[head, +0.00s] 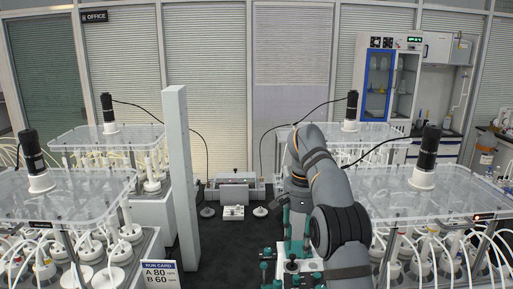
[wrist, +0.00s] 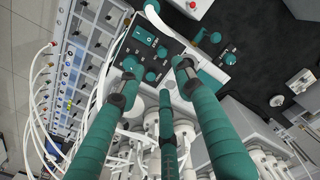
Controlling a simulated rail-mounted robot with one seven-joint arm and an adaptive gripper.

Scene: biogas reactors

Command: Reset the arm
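My arm (head: 335,190) shows in the head view right of centre. It rises from the aisle, bends at the top and comes down towards the bottom edge. My gripper (wrist: 156,76) shows in the wrist view as long green-wrapped fingers. I cannot make out the gripper in the head view. Beyond the fingertips in the wrist view lies a dark panel (wrist: 166,48) with green knobs; I cannot tell how far below it is.
Reactor benches with clear covers stand on the left (head: 65,193) and right (head: 440,192). A pale post (head: 180,180) rises left of the aisle. A run card (head: 160,272) reads A 80, B 60.

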